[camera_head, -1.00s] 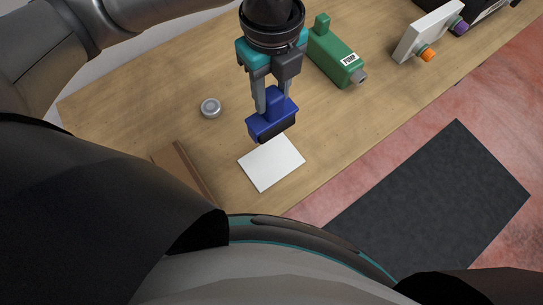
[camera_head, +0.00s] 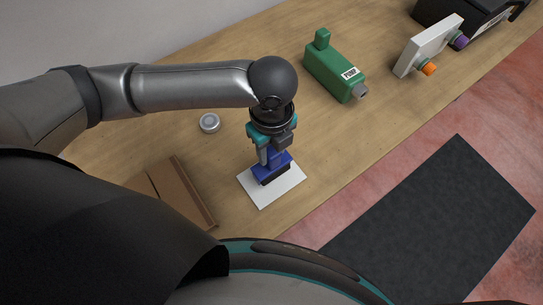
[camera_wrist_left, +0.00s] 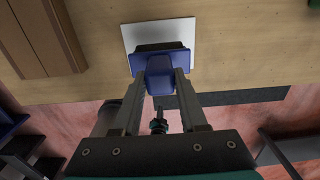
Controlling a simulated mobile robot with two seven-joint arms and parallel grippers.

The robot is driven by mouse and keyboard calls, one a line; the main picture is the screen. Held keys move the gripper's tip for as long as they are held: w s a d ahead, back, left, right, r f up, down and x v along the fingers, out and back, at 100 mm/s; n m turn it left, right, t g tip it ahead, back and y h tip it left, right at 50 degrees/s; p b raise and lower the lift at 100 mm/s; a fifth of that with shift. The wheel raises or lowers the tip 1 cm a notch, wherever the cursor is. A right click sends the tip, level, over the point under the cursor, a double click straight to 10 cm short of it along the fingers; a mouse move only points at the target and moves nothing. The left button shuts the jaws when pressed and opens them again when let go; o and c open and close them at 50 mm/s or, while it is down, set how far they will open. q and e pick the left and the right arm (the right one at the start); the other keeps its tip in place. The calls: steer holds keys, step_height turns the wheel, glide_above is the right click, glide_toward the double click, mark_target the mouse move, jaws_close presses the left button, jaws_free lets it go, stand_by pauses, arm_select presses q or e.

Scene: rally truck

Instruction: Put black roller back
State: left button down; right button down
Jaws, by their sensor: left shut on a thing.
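The black roller (camera_head: 274,178) has a blue holder and handle; in the left wrist view its black part (camera_wrist_left: 155,47) shows beyond the blue holder. My left gripper (camera_head: 272,156) points down and is shut on the blue handle. The roller is over a white square sheet (camera_head: 262,196) on the wooden table, and I cannot tell whether it touches the sheet. The sheet also shows behind the roller in the left wrist view (camera_wrist_left: 183,29). My right gripper is not in view.
A brown box-like piece (camera_head: 182,192) lies left of the sheet. A small round metal disc (camera_head: 209,122) and a green pump (camera_head: 334,68) stand farther back. A white panel with knobs (camera_head: 432,47) is at the right. A dark mat (camera_head: 440,220) lies on the reddish floor.

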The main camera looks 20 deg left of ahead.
arm_select(q)
step_height(320, 180, down, 3)
steer(key=shift+f+p, duration=0.1)
steer(key=shift+p, duration=0.25)
steer(key=shift+s+f, duration=0.2)
steer(key=shift+f, duration=0.15)
steer(key=c, duration=0.6)
jaws_free()
steer(key=shift+f, duration=0.15)
steer(key=shift+o, duration=0.8)
steer(key=shift+w, duration=0.1)
steer(key=shift+f+b, duration=0.15)
steer(key=shift+b, duration=0.6)
step_height(320, 180, up, 16)
steer(key=p, duration=0.2)
steer(key=shift+d+f, duration=0.15)
steer(key=shift+f, duration=0.05)
